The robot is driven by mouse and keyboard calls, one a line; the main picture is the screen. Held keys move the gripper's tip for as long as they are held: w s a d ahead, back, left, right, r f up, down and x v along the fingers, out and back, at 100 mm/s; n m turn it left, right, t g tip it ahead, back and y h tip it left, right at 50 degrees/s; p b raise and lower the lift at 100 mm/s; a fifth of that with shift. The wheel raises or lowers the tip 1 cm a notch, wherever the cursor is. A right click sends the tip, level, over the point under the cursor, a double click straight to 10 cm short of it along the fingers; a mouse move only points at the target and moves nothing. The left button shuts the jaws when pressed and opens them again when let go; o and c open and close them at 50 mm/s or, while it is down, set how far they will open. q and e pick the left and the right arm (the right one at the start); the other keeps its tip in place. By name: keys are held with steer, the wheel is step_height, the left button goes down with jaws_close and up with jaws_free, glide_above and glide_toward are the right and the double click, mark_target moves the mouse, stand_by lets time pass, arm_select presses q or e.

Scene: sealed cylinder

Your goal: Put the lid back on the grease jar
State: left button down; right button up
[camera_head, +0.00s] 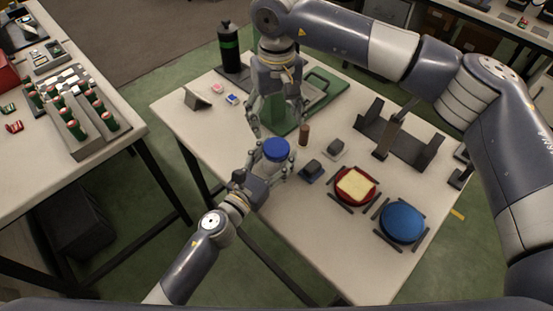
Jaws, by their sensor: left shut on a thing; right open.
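The grease jar (268,163) is a small pale vessel at the near left edge of the table, partly hidden by my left gripper's fingers. A blue round lid (277,149) shows on top of it; I cannot tell whether it is fully seated. My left gripper (270,168) is shut around the jar from below in the picture. My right gripper (277,128) is open and points down just above and behind the blue lid. Its fingers are apart, with nothing visible between them.
On the white table (315,235) stand a red dish with a yellow block (355,186), a blue disc (402,222), a brown cylinder (304,134), small dark blocks (312,170), a dark rack (400,140), a green tray (325,88) and a black bottle (229,48).

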mark_target(277, 147)
steer(key=shift+f, duration=4.05)
steer(key=c, duration=1.2)
steer(key=o, duration=1.2)
steer(key=shift+c, duration=0.2)
steer(key=shift+r, duration=0.1)
